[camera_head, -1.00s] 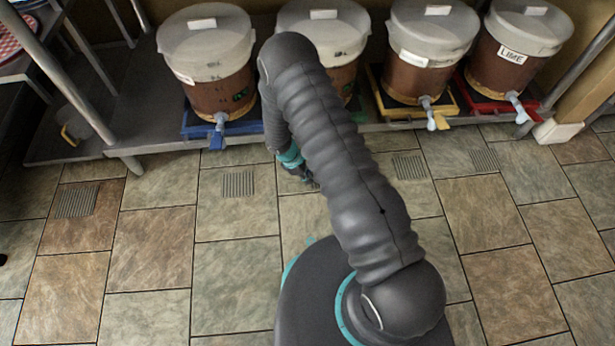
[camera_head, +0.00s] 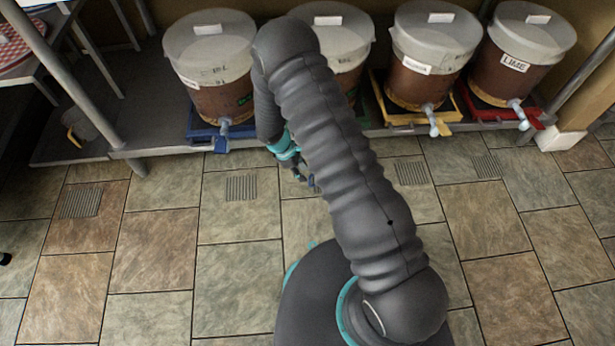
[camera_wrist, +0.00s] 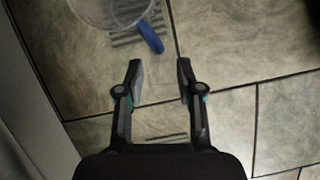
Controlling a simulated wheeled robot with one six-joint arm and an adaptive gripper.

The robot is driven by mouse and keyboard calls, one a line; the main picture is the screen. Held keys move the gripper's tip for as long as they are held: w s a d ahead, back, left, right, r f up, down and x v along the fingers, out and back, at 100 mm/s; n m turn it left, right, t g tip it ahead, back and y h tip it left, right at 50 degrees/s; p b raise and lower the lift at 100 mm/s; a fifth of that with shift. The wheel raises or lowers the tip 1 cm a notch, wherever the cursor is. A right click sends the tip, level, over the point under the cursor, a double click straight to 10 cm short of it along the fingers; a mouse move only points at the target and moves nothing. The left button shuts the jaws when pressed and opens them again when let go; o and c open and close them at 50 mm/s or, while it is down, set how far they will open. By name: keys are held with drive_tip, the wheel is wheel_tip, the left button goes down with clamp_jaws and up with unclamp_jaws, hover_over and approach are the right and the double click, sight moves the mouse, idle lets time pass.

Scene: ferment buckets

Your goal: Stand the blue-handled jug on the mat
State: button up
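The blue-handled jug (camera_wrist: 100,12) shows in the wrist view as a clear, round shape cut off by the top edge. Its blue handle (camera_wrist: 151,37) points down and right, toward my gripper (camera_wrist: 159,66). The jug is above a grey floor grate in that view. My gripper is open and empty, its two fingers apart, with the handle a little beyond the tips. In the head view my gripper (camera_head: 303,178) is low over the floor, partly hidden by my arm, and the jug is mostly or wholly hidden. A red-and-white checked mat (camera_head: 10,48) lies on a table at the upper left.
Several lidded brown buckets stand on a low shelf (camera_head: 165,145) at the back, with taps over coloured trays, including a blue tray (camera_head: 240,131) and yellow tray (camera_head: 405,117). A yellow-handled jug (camera_head: 84,125) stands at the shelf's left. The foreground tiles are clear.

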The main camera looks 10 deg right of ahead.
drive_tip(key=shift+v, duration=2.3)
drive_tip(key=s+d+r+m+t+y, duration=0.1)
drive_tip(key=d+r+m, duration=0.3)
drive_tip(key=r, duration=1.1)
drive_tip(key=s+d+r+m+t+y, duration=0.1)
drive_tip(key=s+d+r+m, duration=0.15)
drive_tip(key=r, duration=1.15)
drive_tip(key=s+d+r+m+t+y, duration=0.1)
drive_tip(key=s+d+r+m+t, duration=0.1)
drive_tip(key=s+r, duration=0.6)
drive_tip(key=s+d+r+m+t+y, duration=0.1)
drive_tip(key=s+d+r+m, duration=0.4)
drive_tip(key=s, duration=0.8)
wheel_tip(320, 180, up, 4)
drive_tip(key=shift+f+m+t, duration=0.15)
drive_tip(key=shift+m+t, duration=0.45)
drive_tip(key=shift+m, duration=0.55)
